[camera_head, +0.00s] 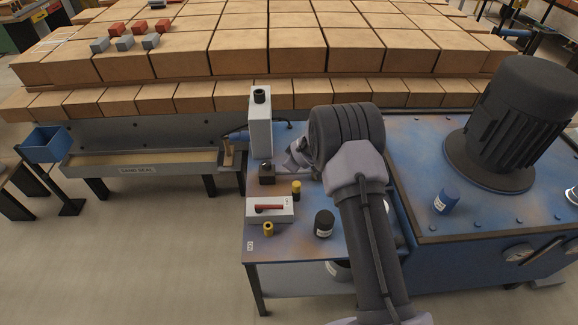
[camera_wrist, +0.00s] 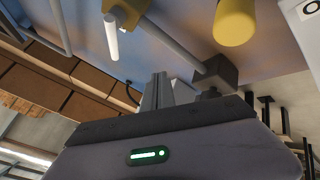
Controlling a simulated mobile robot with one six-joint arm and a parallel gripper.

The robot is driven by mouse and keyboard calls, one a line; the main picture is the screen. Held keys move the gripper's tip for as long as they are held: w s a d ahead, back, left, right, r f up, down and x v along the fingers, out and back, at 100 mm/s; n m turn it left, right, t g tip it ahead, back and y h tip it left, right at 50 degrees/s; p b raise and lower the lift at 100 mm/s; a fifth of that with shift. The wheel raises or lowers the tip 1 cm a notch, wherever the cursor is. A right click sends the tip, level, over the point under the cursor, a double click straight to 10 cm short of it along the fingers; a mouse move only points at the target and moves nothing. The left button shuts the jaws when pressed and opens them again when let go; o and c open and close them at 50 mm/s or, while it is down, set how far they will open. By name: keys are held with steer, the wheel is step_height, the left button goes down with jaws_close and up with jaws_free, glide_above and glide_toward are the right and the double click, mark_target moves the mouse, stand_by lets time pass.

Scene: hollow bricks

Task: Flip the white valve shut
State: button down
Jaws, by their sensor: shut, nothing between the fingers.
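The white valve lever (camera_wrist: 111,38) shows in the wrist view as a short white rod sticking out from a brass-yellow valve body (camera_wrist: 125,10). A grey pipe (camera_wrist: 172,40) runs from this body to a dark block (camera_wrist: 218,74). In the head view I cannot make out the valve; my arm covers that part of the table. My gripper (camera_wrist: 158,80) is shut and empty. In the wrist view its fingertips appear below and right of the lever, apart from it in the picture; the depth between them is hard to tell.
A yellow cylinder (camera_wrist: 235,22) is close by; a yellow knob (camera_head: 296,187) shows in the head view. A white box with a red handle (camera_head: 270,209), a black jar (camera_head: 324,223) and a tall white unit (camera_head: 260,125) stand on the table. A large motor (camera_head: 510,120) stands right.

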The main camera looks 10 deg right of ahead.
steer(key=s+a+r+b, duration=0.1)
steer(key=s+a+r, duration=0.1)
steer(key=r, duration=0.3)
steer(key=shift+s, duration=0.55)
steer(key=shift+a, duration=0.1)
